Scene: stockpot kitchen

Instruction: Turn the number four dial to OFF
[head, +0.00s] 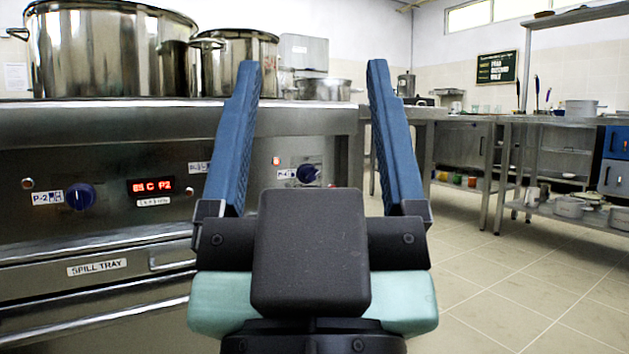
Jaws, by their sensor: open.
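The number four dial (307,173) is a dark blue knob on the steel stove front, beside a small label reading P-4 (286,174). A red indicator light (276,160) is lit to its upper left. My gripper (312,70) is open and empty, with its two blue fingers spread wide and pointing forward. In the picture the dial shows between the fingers, beyond the gripper's dark body. I see no contact with the dial. Its exact pointer setting is too small to tell.
Another blue dial (81,197), labelled P-2, and a red display (152,187) are at left. A spill tray drawer (97,267) is below. Large pots (110,50) stand on the stove. Open tiled floor (520,280) lies at right, before steel tables (470,118).

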